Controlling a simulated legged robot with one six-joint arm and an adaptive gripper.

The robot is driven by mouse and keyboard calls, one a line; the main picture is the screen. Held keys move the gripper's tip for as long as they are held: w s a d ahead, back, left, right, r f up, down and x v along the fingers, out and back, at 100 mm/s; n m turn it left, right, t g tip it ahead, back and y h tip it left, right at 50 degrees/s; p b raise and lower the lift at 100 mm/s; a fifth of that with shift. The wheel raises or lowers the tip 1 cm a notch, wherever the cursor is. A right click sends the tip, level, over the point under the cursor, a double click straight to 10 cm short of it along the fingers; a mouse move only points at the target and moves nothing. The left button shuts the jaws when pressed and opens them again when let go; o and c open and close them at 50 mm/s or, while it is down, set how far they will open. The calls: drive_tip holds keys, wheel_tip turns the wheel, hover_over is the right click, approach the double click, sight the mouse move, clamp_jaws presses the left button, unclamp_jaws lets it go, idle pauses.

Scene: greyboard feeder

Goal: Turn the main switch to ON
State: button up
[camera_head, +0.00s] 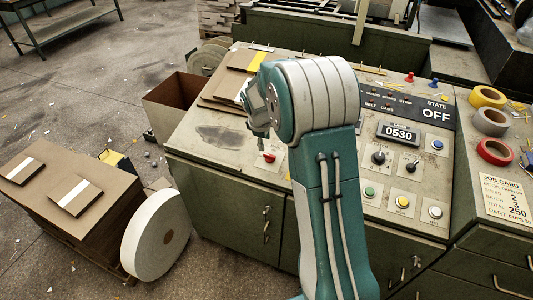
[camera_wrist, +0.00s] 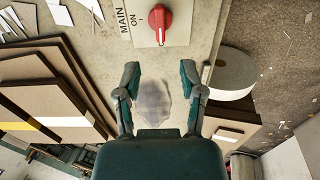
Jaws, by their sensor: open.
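The main switch (camera_wrist: 160,20) is a red rotary knob on a pale plate, with the words MAIN and ON beside it in the wrist view. Its exact turn position is hard to read. In the head view the red knob (camera_head: 269,157) shows small on the panel, just below my gripper (camera_head: 257,108). In the wrist view my gripper (camera_wrist: 160,74) is open and empty, its two fingers spread apart. The knob lies beyond the fingertips, not between them. The state display (camera_head: 436,114) reads OFF.
Brown boards (camera_wrist: 40,82) lie left of the fingers in the wrist view. A white roll (camera_head: 156,235) stands by a board stack on the floor. Other knobs and coloured buttons (camera_head: 402,202) sit on the panel right of my arm. Tape rolls (camera_head: 488,97) lie at the right.

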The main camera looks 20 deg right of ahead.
sight(266, 154)
drive_tip(key=x, duration=0.8)
clamp_jaws()
